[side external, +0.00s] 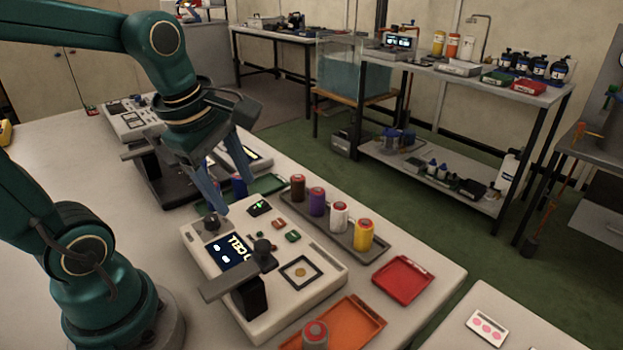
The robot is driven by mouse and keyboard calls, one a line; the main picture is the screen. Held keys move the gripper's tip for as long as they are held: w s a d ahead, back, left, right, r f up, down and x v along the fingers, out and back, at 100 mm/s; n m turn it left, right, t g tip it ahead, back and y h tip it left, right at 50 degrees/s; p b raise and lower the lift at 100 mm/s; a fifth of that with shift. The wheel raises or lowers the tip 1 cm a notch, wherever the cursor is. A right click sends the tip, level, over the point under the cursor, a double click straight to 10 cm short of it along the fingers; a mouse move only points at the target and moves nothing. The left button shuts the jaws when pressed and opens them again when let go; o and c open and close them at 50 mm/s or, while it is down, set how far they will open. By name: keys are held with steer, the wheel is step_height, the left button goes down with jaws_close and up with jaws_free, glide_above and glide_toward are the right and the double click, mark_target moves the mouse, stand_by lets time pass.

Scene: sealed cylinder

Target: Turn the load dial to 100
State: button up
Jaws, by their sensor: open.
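A pale console (311,296) stands on the bench. A dark round knob (211,223) sits at its upper left corner, next to a dark display (236,251) with white lettering that includes "CELL". The knob looks like the load dial, but its setting is too small to read. My gripper (235,192) is open and empty, pointing down above the console's far left corner. Its blue fingers are apart, and the nearer fingertip is just above and right of the knob. I cannot tell whether it touches the knob.
A dark clamp arm (228,287) rises over the console's front. A grey tray (355,245) holds several coloured cylinders beside it. A red tray (403,279) and an orange tray (352,322) with a red-topped cylinder (315,335) lie nearby.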

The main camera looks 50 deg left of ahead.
steer(key=a+f+n+g, duration=0.2)
steer(key=a+n, duration=0.3)
steer(key=n, duration=0.2)
steer(key=n+g+h, duration=0.1)
steer(key=n, duration=0.4)
glide_above(211, 217)
step_height(211, 217, down, 4)
steer(key=shift+d, duration=0.1)
steer(key=shift+f, duration=2.45)
steer(key=shift+m, duration=0.3)
jaws_close()
